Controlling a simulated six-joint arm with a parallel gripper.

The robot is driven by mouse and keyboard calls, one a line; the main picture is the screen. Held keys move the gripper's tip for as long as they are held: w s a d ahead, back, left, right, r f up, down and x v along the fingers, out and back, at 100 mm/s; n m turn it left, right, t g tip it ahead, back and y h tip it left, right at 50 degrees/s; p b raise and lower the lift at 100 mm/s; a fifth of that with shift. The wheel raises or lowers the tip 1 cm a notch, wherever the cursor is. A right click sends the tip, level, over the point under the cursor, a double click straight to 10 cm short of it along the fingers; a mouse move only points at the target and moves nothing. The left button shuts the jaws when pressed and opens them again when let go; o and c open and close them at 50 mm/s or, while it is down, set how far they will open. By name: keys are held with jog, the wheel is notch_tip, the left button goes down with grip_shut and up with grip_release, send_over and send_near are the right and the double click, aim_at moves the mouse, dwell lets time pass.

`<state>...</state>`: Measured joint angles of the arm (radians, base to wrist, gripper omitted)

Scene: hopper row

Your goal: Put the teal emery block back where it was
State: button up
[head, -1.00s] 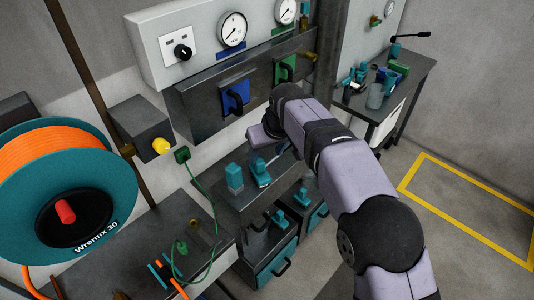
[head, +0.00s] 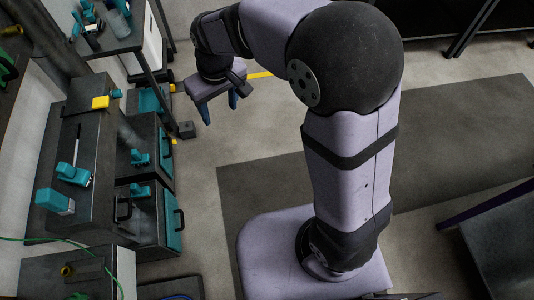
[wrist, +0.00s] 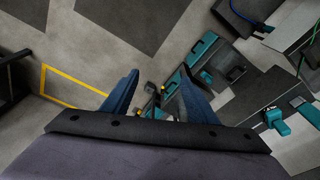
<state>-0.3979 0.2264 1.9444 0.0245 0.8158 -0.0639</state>
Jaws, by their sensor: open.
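A teal block (head: 55,202) lies on the dark bench top (head: 92,150) at the left of the head view. I take it for the emery block, but cannot be certain. A smaller teal tool (head: 74,174) is beside it. My gripper (head: 219,108) is open and empty, pointing down over the floor, to the right of the bench and apart from it. In the wrist view my gripper (wrist: 158,76) shows two spread blue fingers with nothing held between them.
Drawers with teal fronts (head: 173,216) stand below the bench, with teal items on them. A yellow item (head: 100,102) is at the bench's far end. A small table (head: 112,38) with teal items stands beyond. The floor (head: 200,180) below my gripper is mostly clear.

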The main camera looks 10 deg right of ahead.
jog(key=s+d+f+m, duration=0.2)
jog(key=s+d, duration=0.6)
jog(key=s+d+f+m+g, duration=0.1)
jog(key=s+d+f+m, duration=0.1)
jog(key=s+d, duration=0.5)
jog(key=shift+s+d+f+m+g+h, duration=0.3)
jog(key=shift+s+d+f+m+h, duration=0.1)
jog(key=shift+d+m, duration=0.25)
